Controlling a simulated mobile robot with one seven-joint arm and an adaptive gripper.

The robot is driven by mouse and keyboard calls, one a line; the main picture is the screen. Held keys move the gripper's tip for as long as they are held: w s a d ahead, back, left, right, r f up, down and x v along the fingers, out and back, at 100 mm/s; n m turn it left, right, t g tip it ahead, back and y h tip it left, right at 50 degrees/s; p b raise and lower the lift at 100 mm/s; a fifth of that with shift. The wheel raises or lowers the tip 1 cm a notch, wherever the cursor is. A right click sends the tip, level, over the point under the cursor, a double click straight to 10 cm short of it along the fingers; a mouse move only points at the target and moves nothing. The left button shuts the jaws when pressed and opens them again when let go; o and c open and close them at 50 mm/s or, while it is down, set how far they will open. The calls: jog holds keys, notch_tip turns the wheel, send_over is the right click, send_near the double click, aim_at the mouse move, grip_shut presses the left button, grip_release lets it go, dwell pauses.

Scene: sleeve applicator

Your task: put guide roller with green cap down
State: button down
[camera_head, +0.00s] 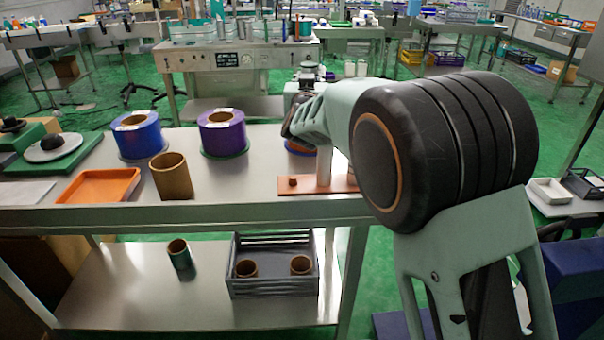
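A brown tube with a dark green lower end (180,254) stands upright on the lower shelf; it may be the guide roller with the green cap, but I cannot be sure. My arm fills the right of the view and reaches left over the bench. Its far end, with my gripper (293,128), shows only as a small dark shape above the right part of the bench top. I cannot make out the fingers or anything held in them. A wider brown tube (172,176) stands on the bench top, with no green visible.
On the bench top (235,190) are an orange tray (99,186), a blue roll (138,134), a purple roll (223,131) and an orange plate (287,187) with a pale post. A grey crate (273,287) with two brown tubes sits on the lower shelf (130,300).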

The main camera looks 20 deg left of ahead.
jog(key=shift+w, duration=0.2)
jog(key=s+f+b, duration=0.2)
jog(key=s+f, duration=0.2)
jog(key=s+d+f+b, duration=0.1)
jog(key=s+f+b, duration=0.1)
jog(key=s+f, duration=0.2)
jog(key=s+d+f+b, duration=0.1)
jog(key=s+f+b, duration=0.1)
jog(key=s+f, duration=0.3)
jog(key=shift+s, duration=0.4)
jog(key=c, duration=1.5)
grip_release()
jog(key=shift+c, duration=0.2)
jog(key=shift+s, duration=0.1)
jog(key=p+v, duration=0.1)
jog(key=v, duration=1)
jog(key=shift+s+d+p, duration=0.15)
jog(key=shift+s+p, duration=0.2)
jog(key=shift+p, duration=0.05)
